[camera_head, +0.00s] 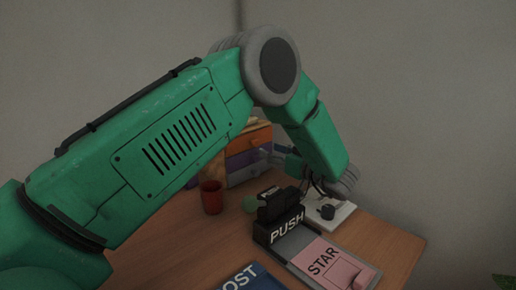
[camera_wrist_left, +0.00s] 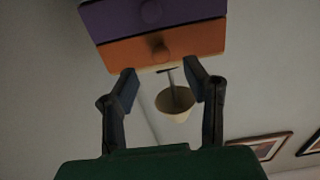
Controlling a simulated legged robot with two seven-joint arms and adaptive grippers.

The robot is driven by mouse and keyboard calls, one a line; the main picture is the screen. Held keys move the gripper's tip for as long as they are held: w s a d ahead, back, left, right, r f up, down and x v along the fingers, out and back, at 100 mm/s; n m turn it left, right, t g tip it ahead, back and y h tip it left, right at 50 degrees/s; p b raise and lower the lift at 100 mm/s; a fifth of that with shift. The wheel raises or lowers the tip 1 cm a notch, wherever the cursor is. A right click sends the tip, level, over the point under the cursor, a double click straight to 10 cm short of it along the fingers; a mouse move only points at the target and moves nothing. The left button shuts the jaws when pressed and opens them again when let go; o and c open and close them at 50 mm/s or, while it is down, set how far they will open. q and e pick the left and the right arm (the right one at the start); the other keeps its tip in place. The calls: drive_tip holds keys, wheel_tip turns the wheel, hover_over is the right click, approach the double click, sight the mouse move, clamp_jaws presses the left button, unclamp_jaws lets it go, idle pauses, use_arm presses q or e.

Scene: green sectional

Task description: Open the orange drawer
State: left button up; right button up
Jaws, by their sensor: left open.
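A small drawer unit stands at the back of the table in the head view, partly hidden behind my left arm. Its orange drawer (camera_head: 254,137) is at the top with a purple drawer (camera_head: 243,160) below. In the left wrist view the orange drawer (camera_wrist_left: 197,42) with its round knob (camera_wrist_left: 159,51) lies just beyond my left gripper (camera_wrist_left: 163,85). The picture there seems upside down, with purple above orange. The two fingers are apart with nothing between them, and the knob is a little beyond the tips. The orange drawer looks shut. My right gripper is not in view.
A red cup (camera_head: 211,197) stands in front of the unit. A black PUSH block (camera_head: 286,231), a pink STAR piece (camera_head: 322,262) and a blue lettered panel (camera_head: 252,277) lie nearer. A cream cup-shaped thing (camera_wrist_left: 174,101) shows behind the fingers.

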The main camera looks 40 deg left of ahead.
sight(258, 145)
use_arm(q)
drive_tip(key=a, duration=0.5)
drive_tip(key=shift+w+a+f+b, duration=0.2)
drive_tip(key=shift+a+f+b, duration=0.05)
drive_tip(key=shift+a+b, duration=0.1)
drive_tip(key=shift+a+r, duration=0.15)
drive_tip(key=shift+w+r, duration=0.1)
drive_tip(key=shift+r, duration=0.15)
drive_tip(key=shift+a+f, duration=0.1)
drive_tip(key=shift+a, duration=0.3)
drive_tip(key=c, duration=0.6)
clamp_jaws()
